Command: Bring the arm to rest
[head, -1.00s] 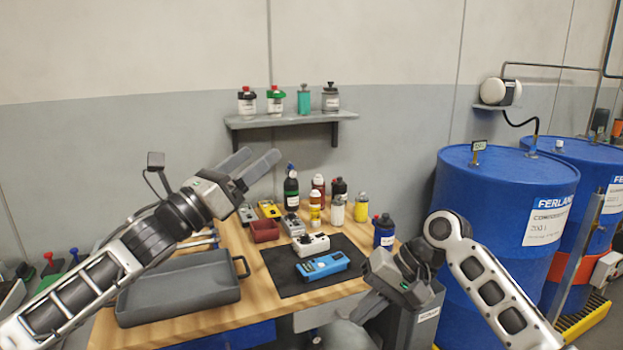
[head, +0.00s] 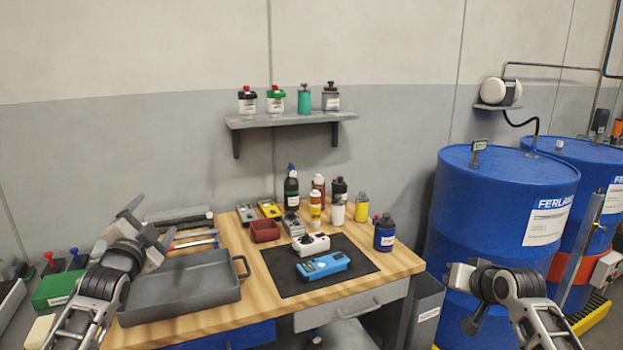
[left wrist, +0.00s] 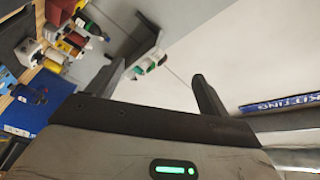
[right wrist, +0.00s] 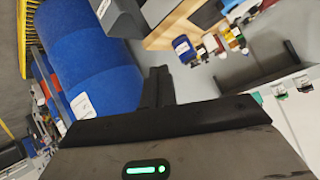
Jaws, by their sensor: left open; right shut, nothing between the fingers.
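My left gripper (head: 146,222) is at the left of the head view, over the left end of the workbench and beside the grey tray. Its fingers are apart and empty; they also show apart in the left wrist view (left wrist: 170,75). My right gripper (head: 466,290) is at the lower right of the head view, in front of the blue drum and off the bench's right end. In the right wrist view its fingers (right wrist: 158,85) are together with nothing between them. Neither gripper holds anything.
The wooden bench (head: 200,325) carries a grey tray (head: 180,285), a black mat (head: 290,287) with a blue device (head: 323,266), a red bin (head: 264,231) and several bottles. Blue drums (head: 470,215) stand at the right. A wall shelf (head: 290,119) holds several containers.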

